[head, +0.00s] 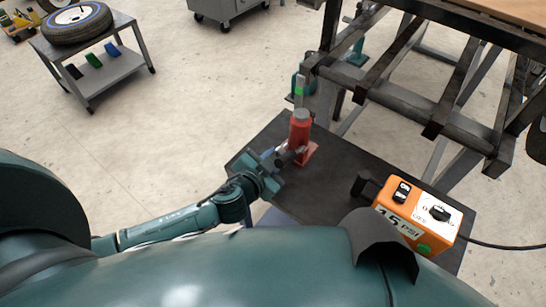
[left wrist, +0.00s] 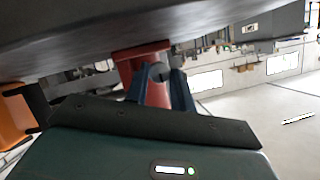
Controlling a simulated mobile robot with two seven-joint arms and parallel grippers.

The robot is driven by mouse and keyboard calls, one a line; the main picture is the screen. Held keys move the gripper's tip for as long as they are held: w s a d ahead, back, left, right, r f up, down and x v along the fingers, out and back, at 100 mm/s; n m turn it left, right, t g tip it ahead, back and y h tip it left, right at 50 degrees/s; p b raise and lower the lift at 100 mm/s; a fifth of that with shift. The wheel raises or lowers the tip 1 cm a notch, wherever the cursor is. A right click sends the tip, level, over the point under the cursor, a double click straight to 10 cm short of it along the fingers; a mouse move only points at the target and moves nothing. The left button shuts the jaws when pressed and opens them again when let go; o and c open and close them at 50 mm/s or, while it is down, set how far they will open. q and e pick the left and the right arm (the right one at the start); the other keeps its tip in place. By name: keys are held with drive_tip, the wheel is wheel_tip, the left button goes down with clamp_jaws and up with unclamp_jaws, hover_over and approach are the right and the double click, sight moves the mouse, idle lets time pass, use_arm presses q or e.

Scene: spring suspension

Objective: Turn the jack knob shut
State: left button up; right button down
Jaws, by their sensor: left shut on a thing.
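The red jack (head: 301,128) stands upright on a dark mat, with a grey collar on top and a reddish base plate. My left gripper (head: 284,158) reaches in from the left at the jack's lower side and is shut on its small knob. In the left wrist view the grey round knob (left wrist: 160,73) sits between the two dark blue fingers (left wrist: 161,88), with the red jack (left wrist: 150,62) right behind it. In the head view the knob is mostly hidden by the gripper. My right gripper is not in view.
An orange control box (head: 418,215) with a dark switch and a cable stands right of the jack on the dark mat (head: 325,190). A dark metal frame (head: 430,115) rises behind at the right. A grey cart (head: 95,60) with a tyre stands far left. The floor between is clear.

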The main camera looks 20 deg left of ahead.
use_arm(q)
drive_tip(key=shift+m, duration=0.3)
drive_tip(key=o, duration=1)
drive_tip(key=shift+s, duration=0.1)
drive_tip(key=v, duration=1.3)
drive_tip(key=shift+d, duration=0.15)
